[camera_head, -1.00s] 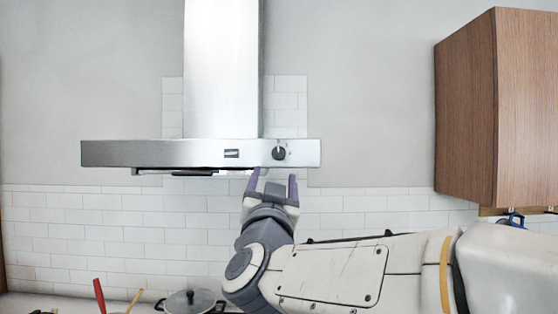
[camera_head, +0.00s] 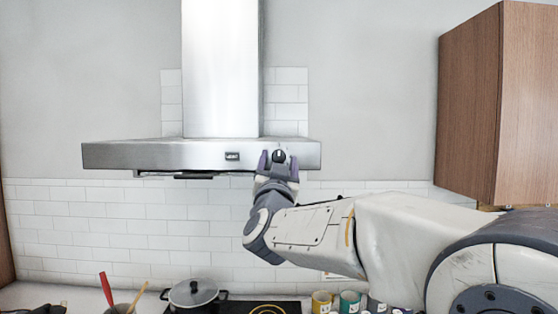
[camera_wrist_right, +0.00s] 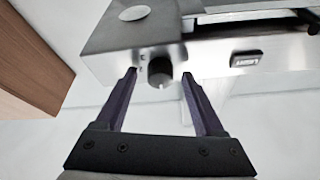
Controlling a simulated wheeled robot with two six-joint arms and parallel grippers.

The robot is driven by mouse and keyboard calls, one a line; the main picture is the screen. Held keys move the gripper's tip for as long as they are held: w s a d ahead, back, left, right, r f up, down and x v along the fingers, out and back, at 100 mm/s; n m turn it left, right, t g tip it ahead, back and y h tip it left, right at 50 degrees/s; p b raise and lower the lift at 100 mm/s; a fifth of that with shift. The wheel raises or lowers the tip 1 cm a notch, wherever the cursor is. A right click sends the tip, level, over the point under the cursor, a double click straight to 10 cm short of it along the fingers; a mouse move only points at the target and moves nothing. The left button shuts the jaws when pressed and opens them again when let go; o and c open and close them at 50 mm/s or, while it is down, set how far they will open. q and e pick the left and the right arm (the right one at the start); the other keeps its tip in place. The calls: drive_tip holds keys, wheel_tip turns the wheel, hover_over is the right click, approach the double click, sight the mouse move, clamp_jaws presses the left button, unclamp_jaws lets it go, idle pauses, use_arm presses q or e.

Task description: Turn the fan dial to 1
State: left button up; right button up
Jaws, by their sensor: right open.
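The fan dial (camera_head: 279,156) is a small round black knob on the front of the steel range hood (camera_head: 130,155), near its right end. In the right wrist view the dial (camera_wrist_right: 160,71) shows a light mark near its lower edge. My right gripper (camera_head: 278,160) is open, with its purple fingers on either side of the dial in the head view. In the right wrist view the gripper (camera_wrist_right: 160,82) has one fingertip left and one right of the dial, with gaps; I cannot tell whether either touches. The left gripper is not in view.
A dark labelled switch (camera_head: 232,156) sits left of the dial. A wooden cabinet (camera_head: 470,110) hangs at the right. The wall around the hood is clear.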

clamp_jaws()
drive_tip(key=shift+m, duration=0.4)
drive_tip(key=shift+m+h+b, duration=0.3)
drive_tip(key=shift+h+b, duration=0.1)
drive_tip(key=m+h+b, duration=0.1)
drive_tip(key=m, duration=0.2)
drive_tip(key=shift+a+g, duration=0.15)
drive_tip(key=shift+g, duration=0.15)
drive_tip(key=m+h, duration=0.1)
drive_tip(key=m, duration=0.2)
drive_tip(key=shift+m+g+h, duration=0.3)
drive_tip(key=shift+g+h, duration=0.1)
drive_tip(key=shift+a+r+m+g+h, duration=0.1)
drive_tip(key=shift+m+g+h, duration=0.2)
drive_tip(key=shift+m, duration=0.65)
drive_tip(key=shift+r+m+g+h, duration=0.1)
drive_tip(key=shift+m+g+h, duration=0.2)
drive_tip(key=shift+m, duration=0.65)
